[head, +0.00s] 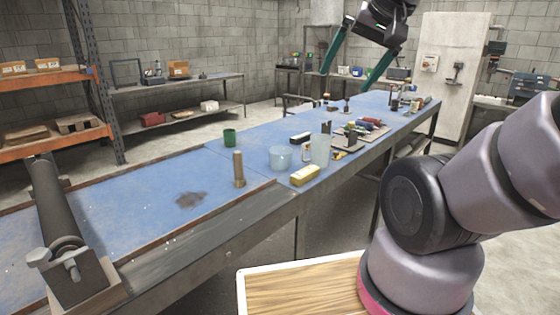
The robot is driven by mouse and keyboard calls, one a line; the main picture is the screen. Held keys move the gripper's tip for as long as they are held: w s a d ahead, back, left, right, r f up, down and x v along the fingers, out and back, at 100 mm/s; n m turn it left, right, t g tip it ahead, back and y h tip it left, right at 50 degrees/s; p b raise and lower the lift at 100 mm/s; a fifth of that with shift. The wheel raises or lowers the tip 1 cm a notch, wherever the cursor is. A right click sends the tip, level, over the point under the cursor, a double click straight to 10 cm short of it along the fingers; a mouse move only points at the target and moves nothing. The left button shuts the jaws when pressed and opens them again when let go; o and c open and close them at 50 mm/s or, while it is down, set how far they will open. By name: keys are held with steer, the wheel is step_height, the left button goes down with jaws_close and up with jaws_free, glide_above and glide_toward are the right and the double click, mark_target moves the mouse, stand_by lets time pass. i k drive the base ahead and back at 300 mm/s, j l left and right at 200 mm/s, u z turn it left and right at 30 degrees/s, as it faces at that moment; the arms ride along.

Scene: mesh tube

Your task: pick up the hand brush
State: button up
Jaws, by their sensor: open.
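My gripper (347,80) is at the top of the head view, pointing down with its two long teal fingers spread wide and nothing between them. It hangs above the far part of the long blue workbench (130,215). I cannot pick out the hand brush for certain. A small dark block with a pale lower side (300,138) lies near the bench's middle. A yellow block with a pale end (305,175) lies near the front edge. Either may be the brush; both are small in view and apart from my gripper.
A green cup (229,137), a brown upright cylinder (239,169), a clear bowl (280,157) and a clear tumbler (320,150) stand on the bench. Several tools (364,125) lie further back. A dark roller device (55,220) is at left. The bench's near left is mostly clear.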

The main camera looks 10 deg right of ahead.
mark_target(239, 180)
steer(key=i+l+u, duration=0.1)
steer(key=u, duration=0.3)
steer(key=i+l+u, duration=0.1)
steer(key=u, duration=0.25)
steer(key=i+l+u, duration=0.1)
steer(key=u, duration=0.3)
